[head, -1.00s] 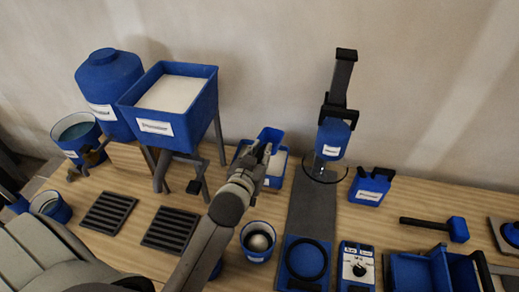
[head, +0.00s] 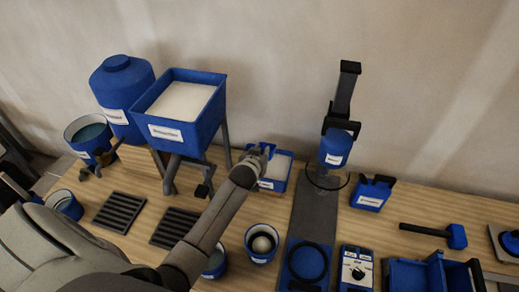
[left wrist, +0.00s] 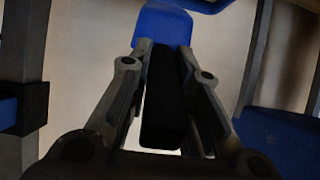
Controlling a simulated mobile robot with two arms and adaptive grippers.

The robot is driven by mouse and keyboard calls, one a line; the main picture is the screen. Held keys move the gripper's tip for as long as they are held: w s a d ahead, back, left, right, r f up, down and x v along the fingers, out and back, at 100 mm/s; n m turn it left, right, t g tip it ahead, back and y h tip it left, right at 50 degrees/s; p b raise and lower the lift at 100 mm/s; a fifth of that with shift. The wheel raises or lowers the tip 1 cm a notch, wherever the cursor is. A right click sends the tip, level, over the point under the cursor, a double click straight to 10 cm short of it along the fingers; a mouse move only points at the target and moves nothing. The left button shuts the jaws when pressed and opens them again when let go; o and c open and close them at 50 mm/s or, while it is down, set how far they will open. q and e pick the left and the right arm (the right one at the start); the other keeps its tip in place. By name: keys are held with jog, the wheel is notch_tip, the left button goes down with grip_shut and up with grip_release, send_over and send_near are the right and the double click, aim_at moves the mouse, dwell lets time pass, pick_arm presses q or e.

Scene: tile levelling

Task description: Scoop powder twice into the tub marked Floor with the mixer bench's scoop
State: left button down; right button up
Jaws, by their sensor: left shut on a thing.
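My left gripper (head: 258,157) is at the left end of a small blue tray (head: 277,186) of white powder. In the left wrist view the gripper (left wrist: 165,75) is shut on the black handle (left wrist: 162,100) of the scoop, whose blue head (left wrist: 162,27) is beyond the fingertips. In the head view the scoop is hidden, and I cannot tell whether it touches the powder. A blue tub (head: 259,258) with pale contents stands in front of the tray. Another tub (head: 216,263) is partly behind my arm. Their labels are too small to read. My right gripper is not in view.
A blue hopper (head: 207,125) of white material stands on legs left of the tray. A mixer stand (head: 336,150) is to the right, with a control box (head: 357,268) in front. Two dark grates (head: 119,212) lie at the left. A mallet (head: 455,236) lies at the right.

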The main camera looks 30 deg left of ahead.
pick_arm(q)
jog(key=shift+w+a+g+p, duration=0.15)
jog(key=shift+w+g+p, duration=0.15)
jog(key=shift+w+g, duration=0.25)
notch_tip(320, 180, down, 3)
jog(key=b, duration=0.2)
jog(key=shift+s+f+b, duration=0.1)
jog(key=shift+b, duration=0.25)
notch_tip(320, 180, down, 2)
jog(key=shift+f+b, duration=0.1)
jog(key=shift+b, duration=0.7)
jog(key=shift+f, duration=0.3)
jog(key=shift+r, duration=0.1)
